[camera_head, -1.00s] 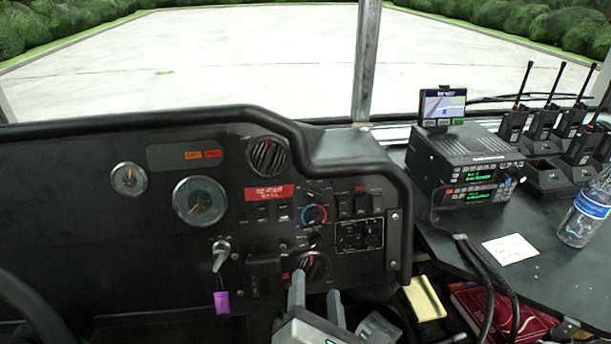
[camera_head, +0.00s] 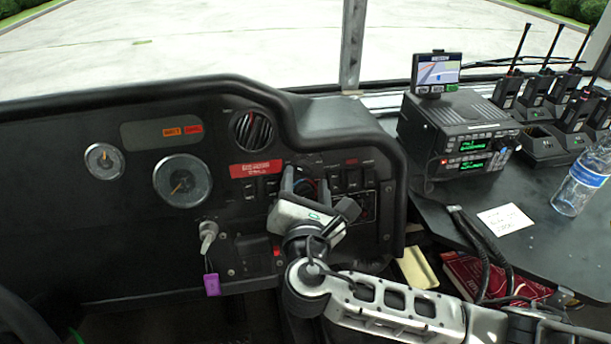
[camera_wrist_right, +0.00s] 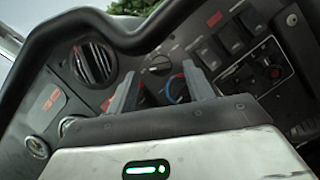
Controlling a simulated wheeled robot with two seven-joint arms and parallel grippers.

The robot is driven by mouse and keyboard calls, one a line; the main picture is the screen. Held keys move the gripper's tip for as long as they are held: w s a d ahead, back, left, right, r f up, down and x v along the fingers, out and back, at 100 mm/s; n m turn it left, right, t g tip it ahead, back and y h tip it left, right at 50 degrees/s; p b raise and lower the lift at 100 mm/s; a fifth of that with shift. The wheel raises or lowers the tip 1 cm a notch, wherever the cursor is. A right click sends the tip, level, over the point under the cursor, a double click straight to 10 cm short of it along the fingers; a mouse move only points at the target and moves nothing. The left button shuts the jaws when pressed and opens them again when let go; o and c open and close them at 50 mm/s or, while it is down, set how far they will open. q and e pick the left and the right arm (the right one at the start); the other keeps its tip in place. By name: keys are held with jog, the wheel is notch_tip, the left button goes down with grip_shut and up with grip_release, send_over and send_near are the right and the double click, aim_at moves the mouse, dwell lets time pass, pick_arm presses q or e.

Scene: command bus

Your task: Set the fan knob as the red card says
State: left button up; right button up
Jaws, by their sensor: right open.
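The red card (camera_head: 256,169) is on the dashboard below the round vent; its small white lettering is too blurred to read. A round knob with a blue and red ring (camera_wrist_right: 177,88) shows between my right gripper's fingers in the right wrist view; the frames do not make clear whether it is the fan knob. My right gripper (camera_head: 305,181) is open in front of this part of the panel, with a finger to each side of the knob. I cannot tell whether the fingers touch it. The gripper hides part of the panel in the head view. My left gripper is not in view.
A key with a purple tag (camera_head: 211,284) hangs left of my right arm. Rocker switches (camera_head: 354,180) sit close right of the gripper. A radio unit (camera_head: 462,140), white note (camera_head: 505,219) and water bottle (camera_head: 583,180) are on the right-hand shelf.

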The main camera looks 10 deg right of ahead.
aim_at(304, 170)
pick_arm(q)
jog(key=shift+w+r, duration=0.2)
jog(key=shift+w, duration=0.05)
pick_arm(e)
jog(key=shift+w+d, duration=0.25)
jog(key=shift+w, duration=0.95)
jog(key=c, duration=1)
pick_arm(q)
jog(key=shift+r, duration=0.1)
